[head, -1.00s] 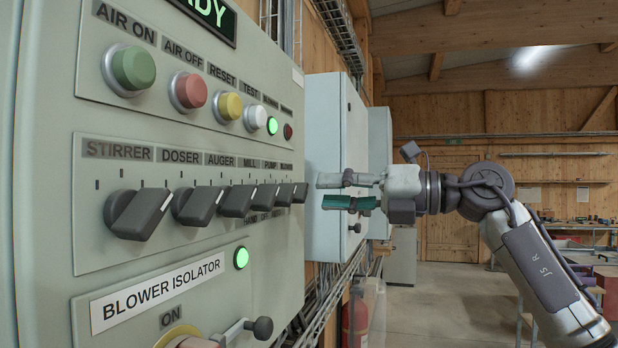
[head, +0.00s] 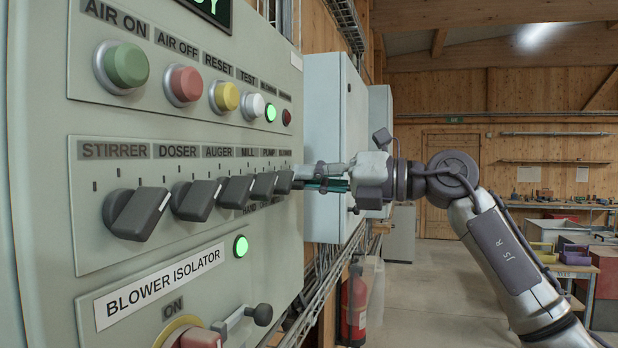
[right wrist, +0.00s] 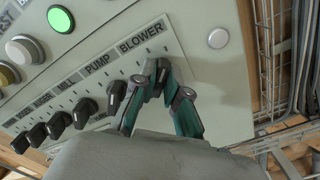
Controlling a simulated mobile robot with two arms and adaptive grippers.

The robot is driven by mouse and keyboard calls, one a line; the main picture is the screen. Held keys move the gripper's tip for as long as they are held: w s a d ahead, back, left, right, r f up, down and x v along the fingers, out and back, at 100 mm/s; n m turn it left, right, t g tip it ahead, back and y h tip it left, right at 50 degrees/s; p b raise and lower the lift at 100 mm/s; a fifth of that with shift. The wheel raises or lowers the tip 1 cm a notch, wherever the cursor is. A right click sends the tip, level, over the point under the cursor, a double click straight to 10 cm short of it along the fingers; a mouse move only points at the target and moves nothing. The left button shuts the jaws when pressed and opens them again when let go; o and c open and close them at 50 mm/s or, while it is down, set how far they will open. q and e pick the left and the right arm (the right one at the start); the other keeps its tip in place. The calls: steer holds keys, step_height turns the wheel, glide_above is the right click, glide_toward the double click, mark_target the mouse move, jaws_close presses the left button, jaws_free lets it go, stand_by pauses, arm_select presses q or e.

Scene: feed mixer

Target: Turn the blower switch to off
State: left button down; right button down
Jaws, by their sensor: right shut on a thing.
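The blower switch (head: 285,181) is the last dark knob at the right end of the switch row in the head view. In the right wrist view the blower switch (right wrist: 158,78) sits under the BLOWER label. My right gripper (head: 300,178) is at the panel with its fingers on this knob. In the right wrist view the two fingers of my right gripper (right wrist: 158,84) stand either side of the knob, shut on it. The knob's exact pointer position is partly hidden by the fingers. My left gripper is not in view.
The pump switch (head: 264,186) stands close beside the blower switch, with mill, auger, doser and stirrer switches farther left. Push buttons (head: 227,97) sit above. The blower isolator (head: 195,335) is below. Pale cabinets (head: 335,140) stand behind my right gripper.

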steer(key=shift+n, duration=0.3)
steer(key=shift+s+n+b, duration=0.1)
steer(key=shift+n+b, duration=0.25)
steer(key=shift+n, duration=3.65)
steer(key=shift+r, duration=0.1)
steer(key=c, duration=1.2)
jaws_free()
